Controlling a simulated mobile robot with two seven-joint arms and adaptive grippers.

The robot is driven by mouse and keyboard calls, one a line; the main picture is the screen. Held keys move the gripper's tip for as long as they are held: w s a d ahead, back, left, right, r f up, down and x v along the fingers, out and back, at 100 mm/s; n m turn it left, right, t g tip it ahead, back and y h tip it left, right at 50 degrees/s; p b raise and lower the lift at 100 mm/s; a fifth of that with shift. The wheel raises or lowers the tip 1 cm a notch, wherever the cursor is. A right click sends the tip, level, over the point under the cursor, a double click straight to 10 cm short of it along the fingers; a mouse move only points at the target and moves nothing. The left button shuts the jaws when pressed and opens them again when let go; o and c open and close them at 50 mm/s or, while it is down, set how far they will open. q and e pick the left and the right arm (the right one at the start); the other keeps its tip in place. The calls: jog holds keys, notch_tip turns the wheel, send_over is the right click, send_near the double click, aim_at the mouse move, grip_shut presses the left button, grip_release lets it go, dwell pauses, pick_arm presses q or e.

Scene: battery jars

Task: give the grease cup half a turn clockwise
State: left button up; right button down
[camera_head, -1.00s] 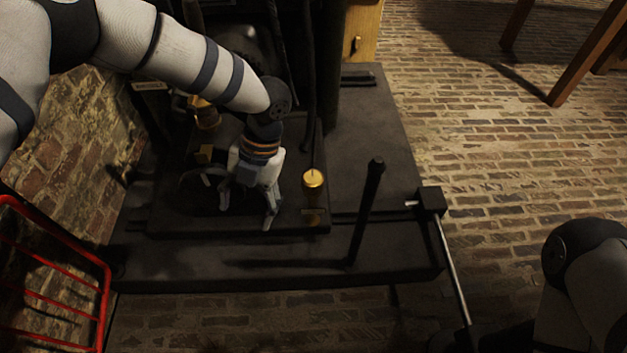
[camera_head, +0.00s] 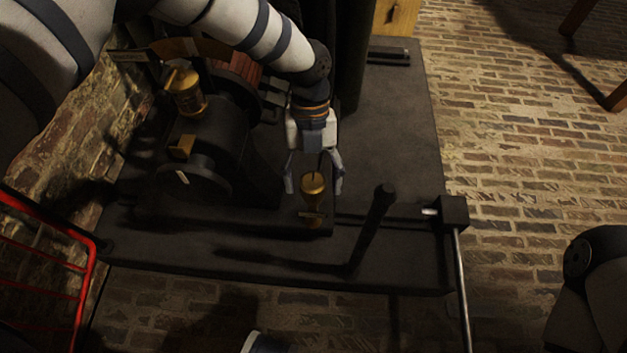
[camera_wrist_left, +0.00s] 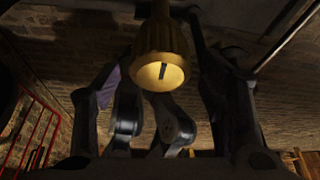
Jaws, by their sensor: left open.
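The grease cup (camera_head: 313,186) is a small brass cup on a short stem with a crossbar, upright at the front edge of the dark machine base. A dark line marks its round top. In the left wrist view the ribbed brass cup (camera_wrist_left: 162,50) shows large, its marked end facing the camera. My left gripper (camera_head: 315,183) points down over it, open, with one finger on each side. The fingers look apart from the cup.
A larger brass cup (camera_head: 184,92) sits on the dark machine to the left. A dark upright lever (camera_head: 371,228) stands just right of the grease cup. A red metal rack (camera_head: 84,290) is at the lower left. Brick floor (camera_head: 520,150) lies open on the right.

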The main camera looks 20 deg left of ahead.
pick_arm(q)
jog(key=shift+s+d+f, duration=0.1)
jog(key=shift+s+f, duration=0.05)
jog(key=shift+f, duration=0.35)
jog(key=c, duration=1.2)
